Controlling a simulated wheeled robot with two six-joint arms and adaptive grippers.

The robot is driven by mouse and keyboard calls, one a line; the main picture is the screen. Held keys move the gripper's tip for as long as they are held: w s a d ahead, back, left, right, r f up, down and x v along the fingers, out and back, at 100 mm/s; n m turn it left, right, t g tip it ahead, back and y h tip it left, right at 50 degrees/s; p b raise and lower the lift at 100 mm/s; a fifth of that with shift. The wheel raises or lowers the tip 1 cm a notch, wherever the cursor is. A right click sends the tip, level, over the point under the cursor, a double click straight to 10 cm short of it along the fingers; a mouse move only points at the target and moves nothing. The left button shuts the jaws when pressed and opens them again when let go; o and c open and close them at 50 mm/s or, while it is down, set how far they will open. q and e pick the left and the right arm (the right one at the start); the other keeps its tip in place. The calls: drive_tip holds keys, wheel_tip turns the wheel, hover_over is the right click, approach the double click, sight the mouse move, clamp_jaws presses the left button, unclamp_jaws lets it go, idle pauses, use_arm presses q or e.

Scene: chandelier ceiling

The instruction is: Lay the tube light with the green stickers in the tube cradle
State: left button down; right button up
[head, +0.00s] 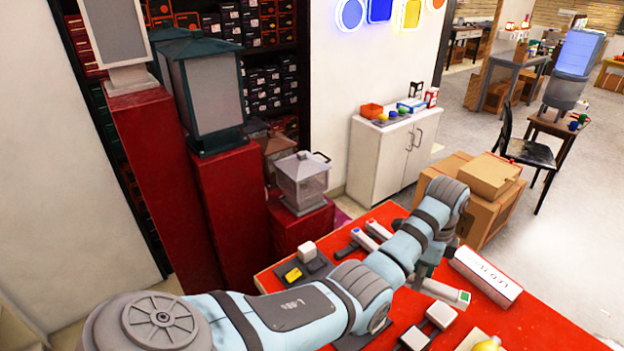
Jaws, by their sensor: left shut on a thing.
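My left arm reaches in from the lower left over the red table. Its gripper (424,274) points down, mostly hidden behind the arm's own links. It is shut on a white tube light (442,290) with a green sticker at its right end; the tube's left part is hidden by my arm. Just in front of it, two white blocks (440,316) joined by a dark part look like the tube cradle, but I cannot be sure. The tube is apart from my view of any clear seat in them. My right gripper is not in view.
A white LED tube box (486,276) lies right of the gripper. Other white tubes (378,230) lie farther back. A dark plate (318,268) with a white block and yellow piece is at the left. A yellow object (487,344) sits at the front edge.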

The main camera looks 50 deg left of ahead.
use_arm(q)
drive_tip(key=s+a+f+m+p, duration=0.2)
drive_tip(key=s+a+p, duration=0.1)
drive_tip(key=a, duration=0.6)
drive_tip(key=s+a+f+m+p, duration=0.2)
drive_tip(key=s+a, duration=0.2)
drive_tip(key=a, duration=0.6)
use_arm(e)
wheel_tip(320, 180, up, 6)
use_arm(q)
drive_tip(key=f+b, duration=0.1)
drive_tip(key=f, duration=0.1)
drive_tip(key=f+b, duration=0.4)
drive_tip(key=shift+w+d+f, duration=0.2)
drive_tip(key=shift+d+f, duration=0.1)
drive_tip(key=shift+d, duration=0.1)
drive_tip(key=shift+a+f, duration=0.1)
drive_tip(key=shift+f, duration=0.35)
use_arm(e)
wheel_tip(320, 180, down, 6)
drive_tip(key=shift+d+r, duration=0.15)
use_arm(q)
drive_tip(key=shift+r, duration=0.1)
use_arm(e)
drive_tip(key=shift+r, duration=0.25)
